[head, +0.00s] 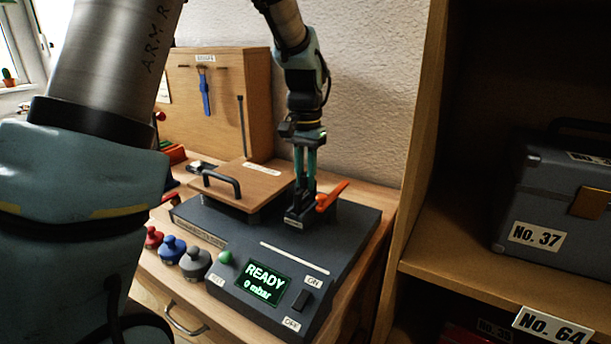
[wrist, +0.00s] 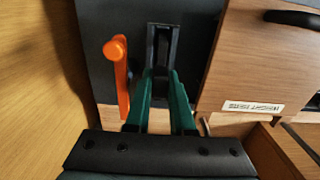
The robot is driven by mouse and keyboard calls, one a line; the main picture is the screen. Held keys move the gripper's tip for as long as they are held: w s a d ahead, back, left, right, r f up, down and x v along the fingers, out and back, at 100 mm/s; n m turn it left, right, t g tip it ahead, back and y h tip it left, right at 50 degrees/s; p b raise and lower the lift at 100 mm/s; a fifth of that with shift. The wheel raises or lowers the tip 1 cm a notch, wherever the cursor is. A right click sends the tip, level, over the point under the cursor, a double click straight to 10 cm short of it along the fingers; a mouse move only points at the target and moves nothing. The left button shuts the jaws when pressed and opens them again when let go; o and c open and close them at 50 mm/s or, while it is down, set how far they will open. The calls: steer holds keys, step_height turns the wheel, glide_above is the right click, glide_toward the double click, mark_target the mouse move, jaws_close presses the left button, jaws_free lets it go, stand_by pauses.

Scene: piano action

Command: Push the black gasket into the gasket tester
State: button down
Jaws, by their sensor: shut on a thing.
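The gasket tester (head: 345,222) is a dark grey box on the wooden bench, with a green lit screen (head: 264,281) reading READY and 0 mbar. My gripper (head: 301,212) points down over its rear right part, left of an orange lever (head: 331,196). In the wrist view my gripper (wrist: 161,72) has its teal fingers close together, shut on a narrow dark thing, the black gasket (wrist: 162,48) as far as I can tell. The fingers and dark surroundings hide most of it, and I cannot tell how deep it sits. The orange lever (wrist: 119,75) stands beside the fingers.
A wooden lid (head: 250,184) with a dark handle lies left of my gripper. Red, blue and grey knobs (head: 172,248) stand along the tester's left side, beside a green button (head: 225,257). A wooden shelf (head: 460,262) with a grey case (head: 550,205) rises at right.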

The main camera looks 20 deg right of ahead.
steer(key=shift+f+b, duration=0.35)
steer(key=shift+f, duration=0.6)
stand_by(0.5)
steer(key=c, duration=0.7)
jaws_free()
steer(key=shift+o, duration=0.4)
steer(key=shift+o, duration=0.9)
steer(key=shift+r, duration=0.1)
steer(key=shift+r+p, duration=3.2)
steer(key=shift+r, duration=0.5)
